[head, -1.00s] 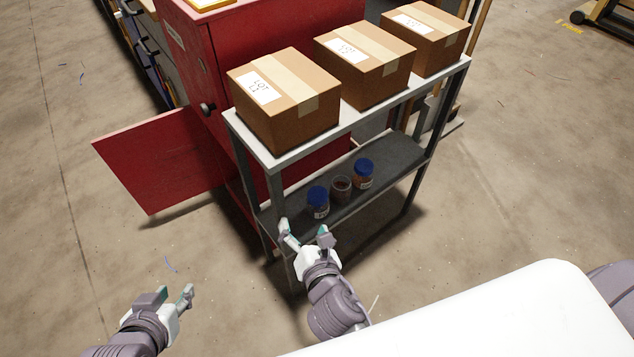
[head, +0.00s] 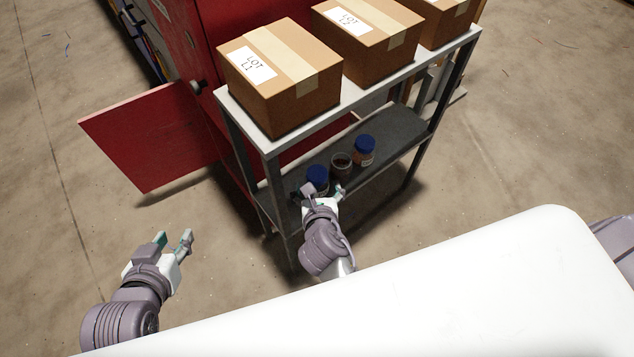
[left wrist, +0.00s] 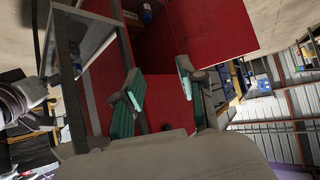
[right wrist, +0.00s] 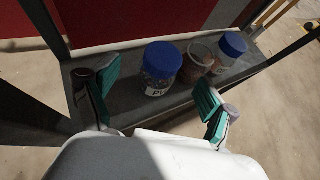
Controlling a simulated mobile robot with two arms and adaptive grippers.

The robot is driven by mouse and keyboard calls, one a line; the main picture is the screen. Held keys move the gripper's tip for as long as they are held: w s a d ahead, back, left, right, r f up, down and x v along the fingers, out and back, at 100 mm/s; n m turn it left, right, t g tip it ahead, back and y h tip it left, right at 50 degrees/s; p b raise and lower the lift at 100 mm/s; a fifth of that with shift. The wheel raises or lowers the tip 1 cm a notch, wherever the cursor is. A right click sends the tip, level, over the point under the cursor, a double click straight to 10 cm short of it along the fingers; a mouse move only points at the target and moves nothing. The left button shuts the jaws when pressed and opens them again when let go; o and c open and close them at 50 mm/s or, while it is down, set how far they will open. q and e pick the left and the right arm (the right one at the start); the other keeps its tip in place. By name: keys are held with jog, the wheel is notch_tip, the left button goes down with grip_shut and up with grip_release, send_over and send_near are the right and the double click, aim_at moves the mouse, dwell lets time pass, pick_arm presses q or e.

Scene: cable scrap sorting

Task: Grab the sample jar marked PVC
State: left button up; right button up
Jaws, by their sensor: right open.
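A clear jar with a blue lid (head: 317,175) stands on the lower shelf, the nearest of three jars. In the right wrist view its label (right wrist: 157,91) starts with P; the rest is not clear. An open-topped jar with brownish contents (head: 341,165) and another blue-lidded jar (head: 364,150) stand behind it. My right gripper (head: 321,192) is open and empty at the shelf's near side; in the right wrist view the nearest jar lies ahead, between the spread fingers and apart from them. My left gripper (head: 174,239) is open and empty over the floor at left.
The metal shelf's top board (head: 360,92) carries cardboard boxes and overhangs the lower shelf (head: 392,148). A shelf post (head: 281,205) stands just left of my right gripper. A red cabinet's open door (head: 150,135) juts out at left.

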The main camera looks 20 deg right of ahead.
aim_at(317, 175)
jog(key=shift+x, duration=0.95)
jog(key=b+x, duration=0.3)
jog(key=x, duration=0.1)
jog(key=shift+w+d+f, duration=0.1)
jog(key=shift+w+d, duration=0.15)
jog(key=shift+w, duration=0.05)
pick_arm(q)
jog(key=w+d+r+t+h, duration=0.2)
jog(key=w+r+t, duration=0.3)
jog(key=r+t, duration=0.3)
notch_tip(317, 175, up, 4)
jog(key=shift+w+d+r+t+h, duration=0.15)
jog(key=shift+d+t+h, duration=0.2)
jog(key=shift+d, duration=0.25)
pick_arm(e)
jog(key=shift+w, duration=0.1)
jog(key=c, duration=1.3)
